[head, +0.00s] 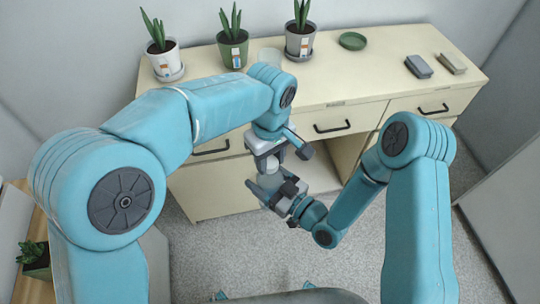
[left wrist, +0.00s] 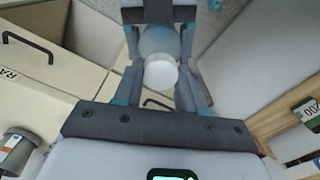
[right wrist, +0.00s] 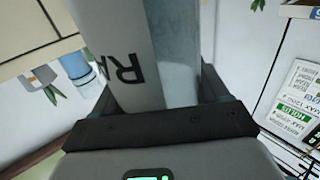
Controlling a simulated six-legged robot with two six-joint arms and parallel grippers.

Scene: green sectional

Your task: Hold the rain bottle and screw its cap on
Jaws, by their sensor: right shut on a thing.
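The rain bottle (right wrist: 178,45) fills the right wrist view between my fingers, with a white label reading "RA" and a translucent part beside it. My right gripper (head: 277,178) is shut on it in front of the cabinet. In the left wrist view, the translucent bottle (left wrist: 157,42) lies beyond a round white cap (left wrist: 161,74). My left gripper (head: 272,160) is above the right one, its fingers on either side of the cap with a visible gap between them. I cannot tell whether the cap touches the bottle's neck. In the head view, the grippers hide most of both.
A cream cabinet (head: 390,68) with drawers stands ahead. On it are three potted plants, one in a green pot (head: 233,50), a green dish (head: 353,41) and two small blocks, one dark grey (head: 418,67). Another plant (head: 34,256) stands at the lower left. Grey floor lies below.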

